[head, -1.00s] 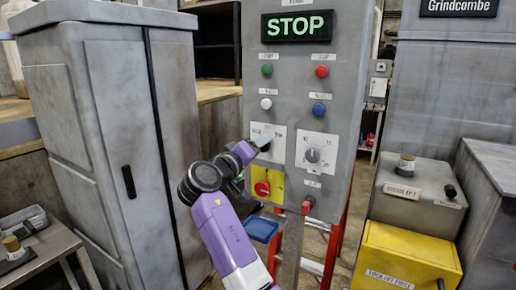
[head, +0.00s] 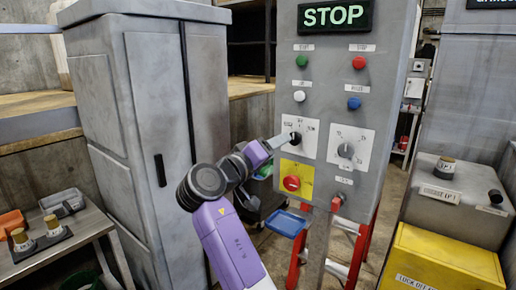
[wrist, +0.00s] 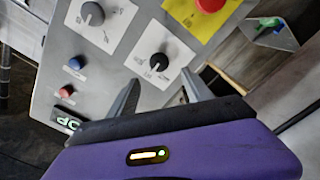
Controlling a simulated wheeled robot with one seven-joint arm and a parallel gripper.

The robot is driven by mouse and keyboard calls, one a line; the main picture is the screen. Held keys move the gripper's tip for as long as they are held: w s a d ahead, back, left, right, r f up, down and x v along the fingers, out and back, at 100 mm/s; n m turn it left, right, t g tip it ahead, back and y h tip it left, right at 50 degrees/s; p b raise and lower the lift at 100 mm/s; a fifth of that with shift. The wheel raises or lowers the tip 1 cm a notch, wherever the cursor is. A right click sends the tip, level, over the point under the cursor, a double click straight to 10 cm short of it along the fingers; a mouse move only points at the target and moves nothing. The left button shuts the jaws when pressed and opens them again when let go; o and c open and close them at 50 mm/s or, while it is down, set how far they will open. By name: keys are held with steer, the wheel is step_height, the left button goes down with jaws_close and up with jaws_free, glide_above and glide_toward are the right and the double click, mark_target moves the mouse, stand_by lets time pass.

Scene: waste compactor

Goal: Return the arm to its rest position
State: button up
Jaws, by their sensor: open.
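My purple arm reaches up from the bottom of the head view to a grey control panel (head: 384,125). My gripper (wrist: 160,77) is open in the wrist view, its two grey fingers apart with nothing held between them. The fingertips lie just short of the black selector knob (wrist: 158,61) on its white plate, one to each side. In the head view, a finger overlaps the left side of this knob (head: 295,137); I cannot tell whether it touches.
A lit STOP sign (head: 336,16) tops the panel. A red emergency button (head: 291,183) is below the knob. A grey cabinet (head: 145,120) stands left of my arm. A yellow lockout box (head: 445,260) is at right, a side table (head: 95,222) at left.

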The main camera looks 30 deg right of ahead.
steer(key=w+a+r+n+t+y, duration=0.1)
steer(key=w+a+r+n+t, duration=0.1)
steer(key=w+r+t, duration=0.15)
steer(key=w+a+f+n+t+y, duration=0.2)
steer(key=a+f+n+t+y, duration=0.1)
steer(key=a+f+t+y, duration=0.3)
steer(key=s+a+f+n+t+y, duration=0.35)
steer(key=s+a+f+y, duration=0.5)
steer(key=s+f, duration=0.6)
steer(key=s+a+f+m+g, duration=0.1)
steer(key=s+f, duration=0.2)
steer(key=s, duration=1)
steer(key=s+a+f+m+g+y, duration=0.1)
steer(key=s+f, duration=0.3)
steer(key=s, duration=0.9)
steer(key=s+a+f+m+g, duration=0.1)
steer(key=s+f+m+g, duration=0.1)
steer(key=s, duration=1.1)
steer(key=shift+s+f, duration=0.15)
steer(key=shift+f, duration=0.6)
steer(key=shift+m+y, duration=0.25)
